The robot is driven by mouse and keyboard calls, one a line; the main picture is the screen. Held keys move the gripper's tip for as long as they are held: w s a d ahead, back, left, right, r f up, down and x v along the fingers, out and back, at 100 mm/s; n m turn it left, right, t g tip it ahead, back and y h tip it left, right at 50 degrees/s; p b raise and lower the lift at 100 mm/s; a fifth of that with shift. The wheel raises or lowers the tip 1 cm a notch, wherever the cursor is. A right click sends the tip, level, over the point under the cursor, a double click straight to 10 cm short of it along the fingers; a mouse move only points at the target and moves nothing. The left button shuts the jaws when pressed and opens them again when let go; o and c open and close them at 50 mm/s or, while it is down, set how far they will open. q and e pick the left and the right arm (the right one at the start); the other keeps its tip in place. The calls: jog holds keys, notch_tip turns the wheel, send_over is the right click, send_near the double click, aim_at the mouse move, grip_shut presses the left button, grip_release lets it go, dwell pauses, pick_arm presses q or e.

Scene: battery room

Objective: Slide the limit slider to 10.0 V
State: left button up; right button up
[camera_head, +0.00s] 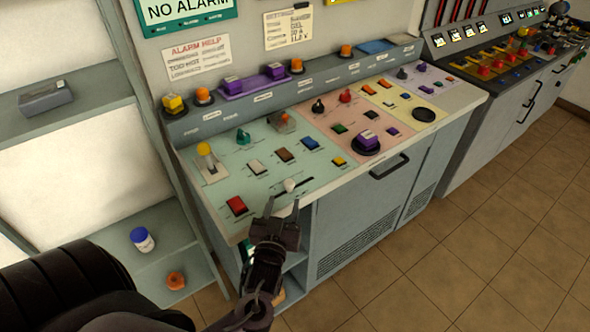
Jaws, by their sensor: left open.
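The limit slider is on the pale green section of the console (330,201), near its front edge. Its white knob (289,185) sits near the left part of a short dark slot (304,183). The scale marks are too small to read. My left gripper (282,207) is open just in front of the knob, its fingers pointing at it over the console's front edge. Whether a finger touches the knob cannot be told. My right gripper is not in view.
A red button (236,205) lies left of the slider, and a yellow-topped lever (205,150) stands behind it. White, brown, blue and yellow buttons sit around. Shelves (75,112) stand at the left. Tiled floor (470,245) lies open at the right.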

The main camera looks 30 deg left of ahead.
aim_at(288, 186)
pick_arm(q)
jog(key=shift+w+a, duration=0.15)
jog(key=shift+w, duration=0.25)
jog(key=shift+w+a+r, duration=0.15)
jog(key=shift+w, duration=0.2)
jog(key=p+x, duration=0.1)
jog(key=x, duration=0.4)
jog(key=shift+w+a+r+p, duration=0.1)
jog(key=shift+w+p, duration=0.15)
jog(key=shift+p, duration=0.05)
jog(key=shift+w+a, duration=0.1)
jog(key=shift+w, duration=0.35)
jog(key=c, duration=0.8)
grip_shut()
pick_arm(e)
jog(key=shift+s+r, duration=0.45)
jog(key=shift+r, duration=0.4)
